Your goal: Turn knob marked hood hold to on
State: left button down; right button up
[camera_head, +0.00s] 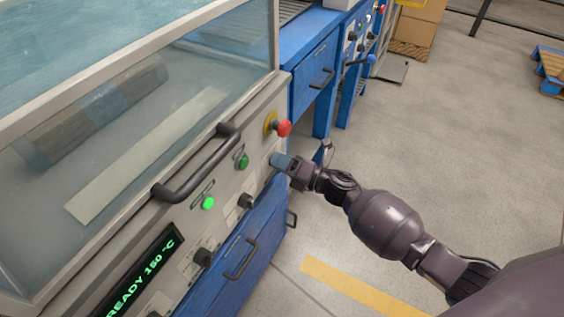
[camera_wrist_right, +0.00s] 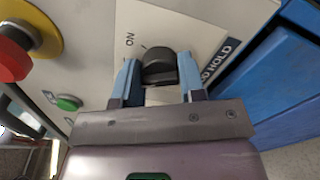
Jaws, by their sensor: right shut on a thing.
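The black knob (camera_wrist_right: 159,55) sits on a pale panel in the right wrist view, beside a dark label (camera_wrist_right: 221,60) of which "HOLD" is readable. An "ON" mark (camera_wrist_right: 130,40) is printed next to it, with a short line towards the knob. My right gripper (camera_wrist_right: 158,72) is shut on the knob, one blue finger on each side. In the head view my right gripper (camera_head: 279,160) reaches the machine's front panel from the right and hides this knob. The knob's exact pointing is unclear. My left gripper is not in view.
A red emergency button (camera_head: 284,128) on a yellow base stands out above my gripper. Green buttons (camera_head: 208,202), other black knobs (camera_head: 203,257) and a dark handle bar (camera_head: 195,165) share the panel. Blue drawers (camera_head: 235,260) lie below. The floor to the right is open.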

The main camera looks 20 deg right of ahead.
jog(key=shift+r+m+p, duration=0.25)
jog(key=shift+m+p, duration=0.2)
jog(key=shift+m, duration=0.45)
jog(key=m+p, duration=0.1)
jog(key=m, duration=0.3)
jog(key=shift+w, duration=0.1)
jog(key=m+p, duration=0.1)
jog(key=m, duration=0.2)
jog(key=shift+f+m, duration=0.1)
jog(key=shift+m, duration=0.2)
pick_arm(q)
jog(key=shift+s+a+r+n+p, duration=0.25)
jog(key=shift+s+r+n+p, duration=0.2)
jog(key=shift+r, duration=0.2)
pick_arm(e)
jog(key=shift+f+m, duration=0.15)
jog(key=shift+m, duration=0.85)
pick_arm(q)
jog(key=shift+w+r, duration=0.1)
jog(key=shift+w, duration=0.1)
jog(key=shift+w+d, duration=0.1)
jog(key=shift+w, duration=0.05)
pick_arm(e)
jog(key=o, duration=0.9)
jog(key=shift+d, duration=0.1)
